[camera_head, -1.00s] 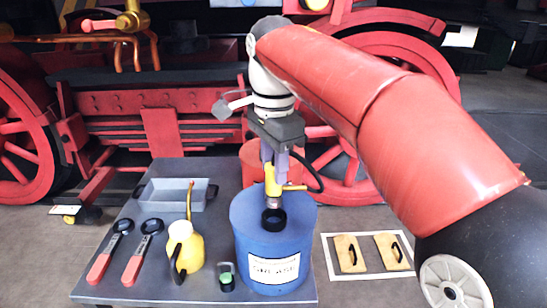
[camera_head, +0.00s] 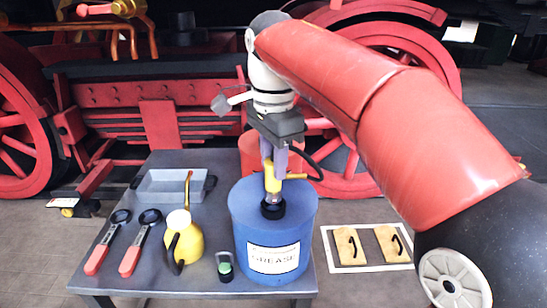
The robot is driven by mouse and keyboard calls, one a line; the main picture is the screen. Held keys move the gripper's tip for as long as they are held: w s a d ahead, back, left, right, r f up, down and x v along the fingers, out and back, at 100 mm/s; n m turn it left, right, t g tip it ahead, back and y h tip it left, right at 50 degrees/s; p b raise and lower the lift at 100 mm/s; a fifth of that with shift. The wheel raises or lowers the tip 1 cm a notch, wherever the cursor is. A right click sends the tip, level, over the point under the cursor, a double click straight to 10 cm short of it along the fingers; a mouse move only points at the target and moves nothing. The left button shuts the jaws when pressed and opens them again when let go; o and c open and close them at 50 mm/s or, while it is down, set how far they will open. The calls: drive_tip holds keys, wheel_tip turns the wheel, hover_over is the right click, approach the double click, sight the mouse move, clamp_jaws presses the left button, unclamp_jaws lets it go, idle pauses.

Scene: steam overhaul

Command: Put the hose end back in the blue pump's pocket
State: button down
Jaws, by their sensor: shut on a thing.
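The blue pump (camera_head: 240,215) is a blue drum with a GREASE label, standing at the right end of the grey table. Its pocket (camera_head: 272,210) is a black ring on the lid. The yellow hose end (camera_head: 271,181) is upright, with a brass piece sticking out to the right. My gripper (camera_head: 274,163) is shut on its upper part, above the drum. The hose end's lower tip is at the black ring and hidden there; how deep it sits I cannot tell. A black hose (camera_head: 312,160) curves behind to the right.
A red drum (camera_head: 250,157) stands behind the blue one. A yellow oil can (camera_head: 185,243), a green-topped small jar (camera_head: 224,266), two red-handled wrenches (camera_head: 134,255) and a grey tray (camera_head: 170,187) share the table (camera_head: 110,287). Two tan pads (camera_head: 350,247) lie on a white-bordered floor patch.

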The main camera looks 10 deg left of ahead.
drive_tip(key=shift+f, duration=0.3)
drive_tip(key=shift+f+b, duration=0.75)
drive_tip(key=shift+f, duration=0.4)
drive_tip(key=shift+f, duration=0.25)
drive_tip(key=c, duration=1)
unclamp_jaws()
drive_tip(key=shift+o, duration=0.2)
